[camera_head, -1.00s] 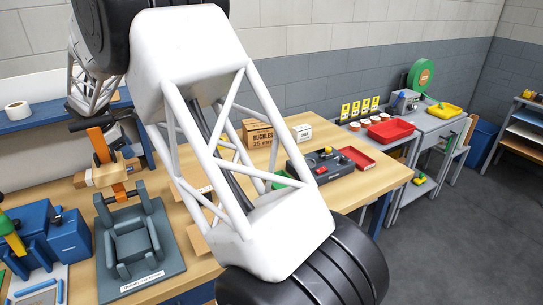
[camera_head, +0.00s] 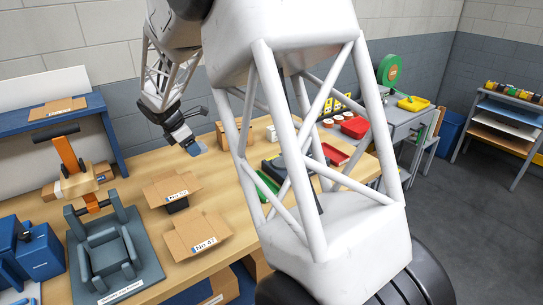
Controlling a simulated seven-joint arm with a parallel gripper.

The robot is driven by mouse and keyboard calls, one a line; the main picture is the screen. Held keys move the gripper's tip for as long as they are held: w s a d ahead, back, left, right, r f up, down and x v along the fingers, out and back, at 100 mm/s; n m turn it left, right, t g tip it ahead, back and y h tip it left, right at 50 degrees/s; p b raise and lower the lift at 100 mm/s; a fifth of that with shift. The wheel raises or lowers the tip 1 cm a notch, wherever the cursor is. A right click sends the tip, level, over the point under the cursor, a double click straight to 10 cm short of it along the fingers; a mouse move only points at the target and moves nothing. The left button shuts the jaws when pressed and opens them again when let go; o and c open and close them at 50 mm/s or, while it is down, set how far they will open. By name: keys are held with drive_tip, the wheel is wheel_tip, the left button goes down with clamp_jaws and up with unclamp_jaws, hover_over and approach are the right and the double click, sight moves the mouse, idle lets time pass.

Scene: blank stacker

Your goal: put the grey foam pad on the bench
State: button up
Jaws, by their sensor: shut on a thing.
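My gripper (camera_head: 184,137) hangs from my arm above the back middle of the wooden bench (camera_head: 130,167). It is shut on a small blue-grey piece (camera_head: 195,149), which looks like the grey foam pad. The piece is small in view and partly covered by the jaws. It appears to be held above the bench top, though the gap is hard to judge.
Two open cardboard boxes (camera_head: 203,240) stand on the bench in front of the gripper. My arm hides much of the bench's right side.

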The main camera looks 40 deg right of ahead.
drive_tip(key=s+d, duration=0.3)
drive_tip(key=d, duration=0.1)
wheel_tip(320, 180, down, 10)
idle(0.3)
drive_tip(key=shift+w, duration=0.1)
hover_over(204, 165)
drive_tip(key=a, duration=0.1)
drive_tip(key=shift+a+f, duration=0.15)
drive_tip(key=shift+f, duration=0.65)
idle(0.3)
drive_tip(key=shift+f, duration=1.75)
drive_tip(key=shift+f, duration=0.15)
